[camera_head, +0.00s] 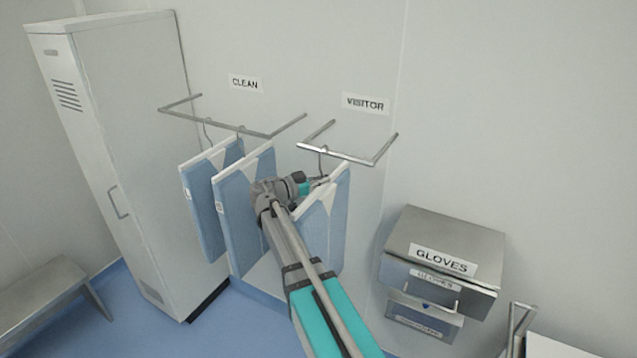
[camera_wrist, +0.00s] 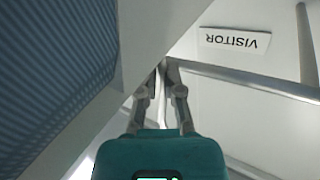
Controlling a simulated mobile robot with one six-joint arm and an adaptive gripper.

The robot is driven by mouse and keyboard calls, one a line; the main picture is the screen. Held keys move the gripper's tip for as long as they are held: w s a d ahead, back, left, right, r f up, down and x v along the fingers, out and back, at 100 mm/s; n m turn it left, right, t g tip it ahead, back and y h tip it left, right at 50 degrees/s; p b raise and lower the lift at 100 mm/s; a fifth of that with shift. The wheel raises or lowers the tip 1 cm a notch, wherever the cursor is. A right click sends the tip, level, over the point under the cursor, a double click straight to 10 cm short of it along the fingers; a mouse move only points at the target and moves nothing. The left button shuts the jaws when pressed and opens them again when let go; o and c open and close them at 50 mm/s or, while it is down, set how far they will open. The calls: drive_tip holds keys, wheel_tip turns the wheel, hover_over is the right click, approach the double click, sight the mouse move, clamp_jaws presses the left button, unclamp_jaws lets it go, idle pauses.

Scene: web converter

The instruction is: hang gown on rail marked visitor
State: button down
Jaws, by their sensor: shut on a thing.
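A blue gown with a white collar band (camera_head: 325,225) is at the rail marked VISITOR (camera_head: 345,157), on the right in the head view. Its hanger hook (camera_head: 322,160) reaches up to the rail's front bar; I cannot tell whether it rests on it. My gripper (camera_head: 318,181) is just below that bar, shut on the gown's hanger at its neck. In the wrist view the fingers (camera_wrist: 163,72) are closed around the thin hanger stem, and the VISITOR sign (camera_wrist: 234,40) appears upside down beyond the rail (camera_wrist: 250,82). My arm hides part of the gown.
The rail marked CLEAN (camera_head: 235,122), to the left, holds two blue gowns (camera_head: 209,205) (camera_head: 243,215). A grey locker (camera_head: 130,150) stands further left, beside a bench (camera_head: 45,290). A metal glove dispenser (camera_head: 445,240) is on the wall at lower right.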

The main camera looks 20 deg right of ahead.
sight(332, 181)
drive_tip(key=shift+w+d, duration=1)
drive_tip(key=shift+d, duration=0.3)
drive_tip(key=shift+w+d, duration=1)
drive_tip(key=shift+d, duration=0.25)
drive_tip(key=shift+w+d+f, duration=0.1)
drive_tip(key=shift+d, duration=0.05)
drive_tip(key=shift+f+b, duration=1.8)
drive_tip(key=shift+b, duration=0.1)
drive_tip(key=c, duration=0.7)
unclamp_jaws()
drive_tip(key=shift+a, duration=0.25)
drive_tip(key=a, duration=0.7)
drive_tip(key=s+a, duration=0.1)
drive_tip(key=a, duration=0.3)
drive_tip(key=shift+s+a, duration=0.1)
drive_tip(key=shift+a, duration=0.2)
